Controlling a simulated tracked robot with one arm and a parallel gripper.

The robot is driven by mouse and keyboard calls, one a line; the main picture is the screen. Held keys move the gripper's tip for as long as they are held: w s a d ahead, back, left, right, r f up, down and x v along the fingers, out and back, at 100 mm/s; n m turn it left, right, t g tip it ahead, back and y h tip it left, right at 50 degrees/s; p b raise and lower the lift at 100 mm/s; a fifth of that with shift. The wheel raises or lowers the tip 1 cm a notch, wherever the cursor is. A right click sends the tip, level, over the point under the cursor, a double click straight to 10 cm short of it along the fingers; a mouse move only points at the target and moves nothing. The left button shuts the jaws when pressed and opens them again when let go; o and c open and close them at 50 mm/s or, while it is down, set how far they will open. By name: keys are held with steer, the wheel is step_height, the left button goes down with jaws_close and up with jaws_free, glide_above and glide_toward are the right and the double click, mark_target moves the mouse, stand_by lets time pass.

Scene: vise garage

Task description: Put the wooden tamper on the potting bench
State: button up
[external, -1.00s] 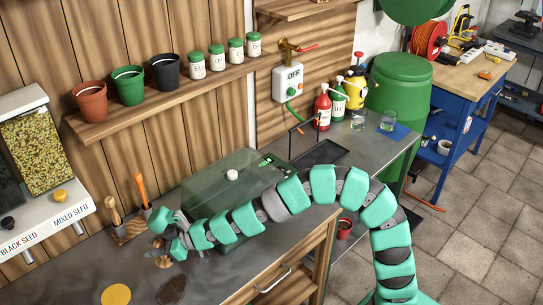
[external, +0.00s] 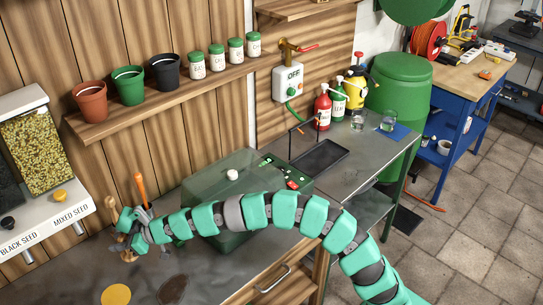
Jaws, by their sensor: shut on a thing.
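My gripper (external: 130,238) is at the left end of the grey potting bench (external: 215,270), by the wooden tool block. It is shut on a small brown wooden piece (external: 129,256), which looks like the wooden tamper. The piece shows just below the fingers, mostly hidden by them. I cannot tell whether it touches the bench top. A wooden handle (external: 112,204) and an orange-handled tool (external: 140,188) stand upright just behind my gripper. The block that holds them is mostly hidden.
A green translucent box (external: 215,180) stands on the bench behind my arm. The seed dispenser (external: 45,215) is at the left. A yellow disc (external: 116,294) and a dark disc (external: 172,289) lie on the front of the bench. A shelf of pots (external: 130,125) hangs above.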

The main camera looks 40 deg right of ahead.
mark_target(125, 252)
steer(key=shift+f+b, duration=0.65)
steer(key=shift+f, duration=1.1)
steer(key=shift+f, duration=0.1)
steer(key=o, duration=1)
steer(key=shift+r, duration=0.2)
steer(key=shift+s+d+r, duration=0.1)
steer(key=shift+s+d, duration=0.05)
steer(key=shift+d, duration=0.1)
steer(key=p+v, duration=0.3)
steer(key=v, duration=0.8)
steer(key=shift+s, duration=0.25)
steer(key=shift+d, duration=0.1)
